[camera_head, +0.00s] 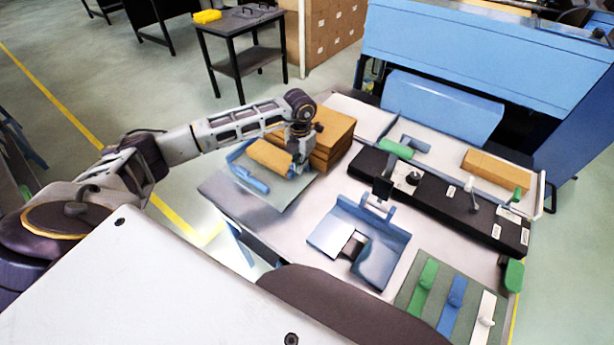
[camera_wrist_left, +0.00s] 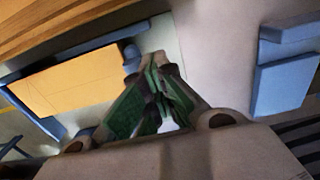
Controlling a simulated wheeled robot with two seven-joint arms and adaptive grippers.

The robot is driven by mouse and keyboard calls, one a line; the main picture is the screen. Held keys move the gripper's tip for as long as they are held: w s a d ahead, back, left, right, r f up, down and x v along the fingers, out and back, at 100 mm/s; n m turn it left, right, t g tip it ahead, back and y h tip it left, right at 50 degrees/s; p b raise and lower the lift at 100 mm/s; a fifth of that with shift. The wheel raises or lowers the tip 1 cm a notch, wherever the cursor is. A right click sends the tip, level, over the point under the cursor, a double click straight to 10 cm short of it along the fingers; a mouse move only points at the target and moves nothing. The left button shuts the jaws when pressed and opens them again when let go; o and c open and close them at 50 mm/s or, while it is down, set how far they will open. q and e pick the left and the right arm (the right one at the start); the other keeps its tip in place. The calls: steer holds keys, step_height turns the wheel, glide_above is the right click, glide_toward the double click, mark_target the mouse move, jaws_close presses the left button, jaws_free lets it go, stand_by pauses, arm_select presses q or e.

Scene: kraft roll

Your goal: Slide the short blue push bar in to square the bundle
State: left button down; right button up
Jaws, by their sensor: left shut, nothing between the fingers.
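The kraft bundle (camera_head: 270,157) lies on a grey-green pad (camera_head: 290,188) at the table's left end; its tan top also shows in the wrist view (camera_wrist_left: 75,82). A blue bar with a knob (camera_head: 250,180) lies along its near side. A small blue piece (camera_wrist_left: 131,54) stands at the bundle's end in the wrist view, close to my fingertips; I cannot tell if they touch it, or for certain that it is the short push bar. My left gripper (camera_head: 301,172) is shut and empty, low at the bundle's right end; it also shows in the wrist view (camera_wrist_left: 155,72).
A brown stack (camera_head: 335,135) stands close behind my left gripper. A blue tray (camera_head: 390,248) and a long black fixture (camera_head: 445,205) are to the right. Green, blue and white handled bars lie on a mat (camera_head: 410,290) at the front right. Bare table lies between pad and tray.

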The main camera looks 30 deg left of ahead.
arm_select(q)
steer(key=shift+a, duration=0.35)
steer(key=shift+w+a, duration=0.1)
steer(key=shift+a, duration=0.15)
steer(key=shift+w+a, duration=0.1)
steer(key=shift+a, duration=0.55)
arm_select(e)
steer(key=shift+w+f, duration=0.2)
steer(key=shift+w, duration=0.35)
steer(key=shift+s, duration=0.2)
